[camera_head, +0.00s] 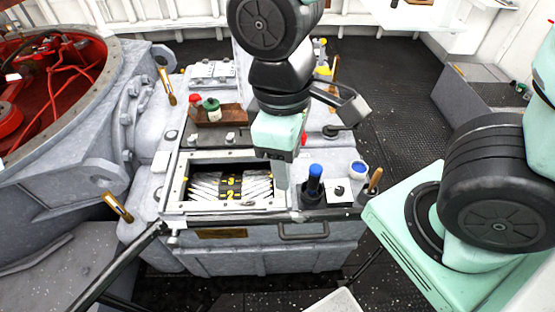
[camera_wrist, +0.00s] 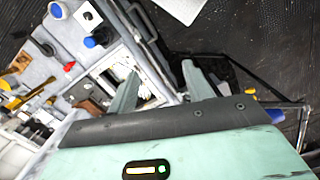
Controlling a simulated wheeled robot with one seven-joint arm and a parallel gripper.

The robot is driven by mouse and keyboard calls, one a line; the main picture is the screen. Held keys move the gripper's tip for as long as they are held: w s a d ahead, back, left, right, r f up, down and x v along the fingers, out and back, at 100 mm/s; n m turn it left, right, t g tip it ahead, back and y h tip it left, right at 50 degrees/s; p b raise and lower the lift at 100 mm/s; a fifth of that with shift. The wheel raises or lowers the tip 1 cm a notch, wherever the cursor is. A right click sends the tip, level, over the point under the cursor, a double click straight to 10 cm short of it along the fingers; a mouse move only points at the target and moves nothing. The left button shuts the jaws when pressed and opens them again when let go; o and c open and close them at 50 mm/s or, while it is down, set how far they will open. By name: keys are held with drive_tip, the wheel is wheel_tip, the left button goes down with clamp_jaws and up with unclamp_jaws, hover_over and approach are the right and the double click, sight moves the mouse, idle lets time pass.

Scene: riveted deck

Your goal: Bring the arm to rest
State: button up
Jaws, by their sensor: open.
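A mint finger points down beside the right edge of the open hatch (camera_head: 175,190) in the housing's top; the other finger is hidden in the head view. In the wrist view my gripper (camera_wrist: 162,84) shows two mint fingers spread apart with nothing between them. The housing's top and the hatch lie beyond the fingers, towards the left.
A large drum (camera_head: 118,75) with a red inside blocks the left. Dark floor (camera_head: 400,105) is open at right.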

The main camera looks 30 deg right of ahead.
drive_tip(key=shift+s+a+r+m+t+y, duration=0.2)
drive_tip(key=shift+s+a+r+m+y, duration=0.15)
drive_tip(key=shift+s+a, duration=0.3)
drive_tip(key=shift+s+a+r+m+t+y, duration=0.25)
drive_tip(key=shift+s+a+m+y, duration=0.1)
drive_tip(key=shift+s+a, duration=0.25)
wheel_tip(320, 180, down, 13)
drive_tip(key=b, duration=1.3)
drive_tip(key=shift+f, duration=0.2)
drive_tip(key=shift+r, duration=0.1)
